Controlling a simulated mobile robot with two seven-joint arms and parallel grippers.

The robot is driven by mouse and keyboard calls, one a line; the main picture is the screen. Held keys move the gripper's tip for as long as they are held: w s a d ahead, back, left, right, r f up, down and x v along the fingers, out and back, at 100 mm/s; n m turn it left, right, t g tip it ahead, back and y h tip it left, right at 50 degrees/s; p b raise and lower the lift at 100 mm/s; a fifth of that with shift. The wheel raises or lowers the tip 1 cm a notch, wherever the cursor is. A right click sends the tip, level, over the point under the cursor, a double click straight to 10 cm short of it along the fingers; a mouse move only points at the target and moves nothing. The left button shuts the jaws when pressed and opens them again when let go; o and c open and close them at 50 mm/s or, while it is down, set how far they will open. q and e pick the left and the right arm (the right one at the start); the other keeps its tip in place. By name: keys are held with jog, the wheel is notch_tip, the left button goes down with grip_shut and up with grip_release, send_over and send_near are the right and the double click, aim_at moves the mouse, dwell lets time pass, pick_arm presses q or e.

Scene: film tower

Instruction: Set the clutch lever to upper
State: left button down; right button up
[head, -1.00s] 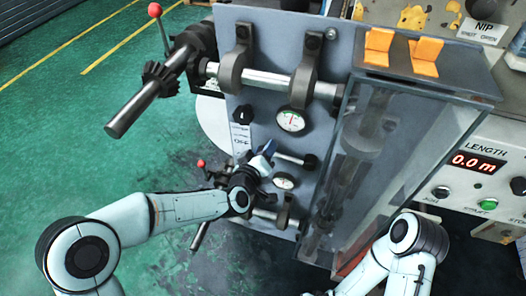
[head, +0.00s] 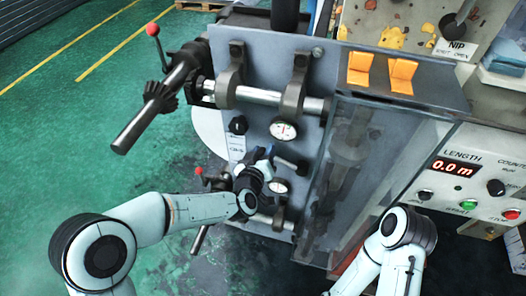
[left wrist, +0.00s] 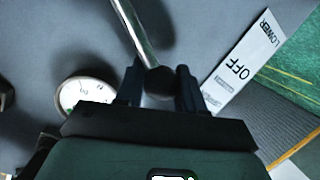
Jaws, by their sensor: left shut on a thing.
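The clutch lever shows in the left wrist view as a bright metal rod (left wrist: 133,35) with a dark round knob (left wrist: 159,82) at its end. My left gripper (left wrist: 159,88) has one finger on each side of that knob and is shut on it. In the head view my left gripper (head: 262,160) is at the grey panel, and the lever's rod (head: 285,162) runs right from it to a dark hub (head: 303,168). A white label (left wrist: 242,68) beside the gripper reads LOWER and OFF; its remaining text is hidden. My right gripper is outside the frames.
Round gauges (head: 283,131) sit above and below the lever. A red-tipped handle and thick shaft (head: 150,110) stick out at upper left. A clear guard (head: 350,170) stands to the right, then a control box (head: 470,185). Green floor lies open at left.

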pick_arm(q)
jog(key=c, duration=0.7)
grip_release()
jog(key=shift+d, duration=0.1)
jog(key=v, duration=1.3)
jog(key=shift+s+r, duration=0.1)
jog(key=shift+s, duration=0.1)
